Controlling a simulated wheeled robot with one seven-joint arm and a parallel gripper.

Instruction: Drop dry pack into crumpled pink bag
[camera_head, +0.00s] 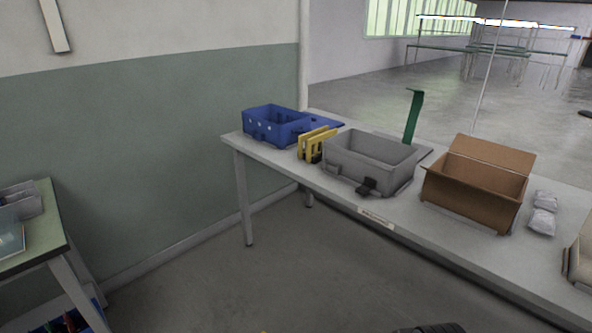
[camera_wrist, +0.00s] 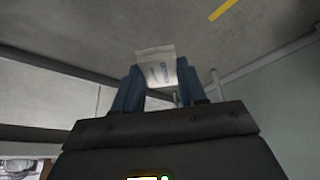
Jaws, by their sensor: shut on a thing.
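In the wrist view my gripper (camera_wrist: 160,84) has two blue fingers shut on a small whitish pack (camera_wrist: 156,62) with bluish print, which I take to be the dry pack. The pack sticks out past the fingertips, and its lower part lies between them. No table surface shows directly under it. In the head view neither the fingers nor the held pack can be seen. I cannot make out a pink bag in either view. Two pale grey-white crumpled packets (camera_head: 542,222) lie on the long table, right of the cardboard box.
The long grey table (camera_head: 420,232) bears a blue crate (camera_head: 285,131), yellow holders (camera_head: 311,147), a grey bin (camera_head: 355,167) and an open cardboard box (camera_head: 470,192). Another table (camera_head: 42,241) stands at the left. The floor between the tables is clear.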

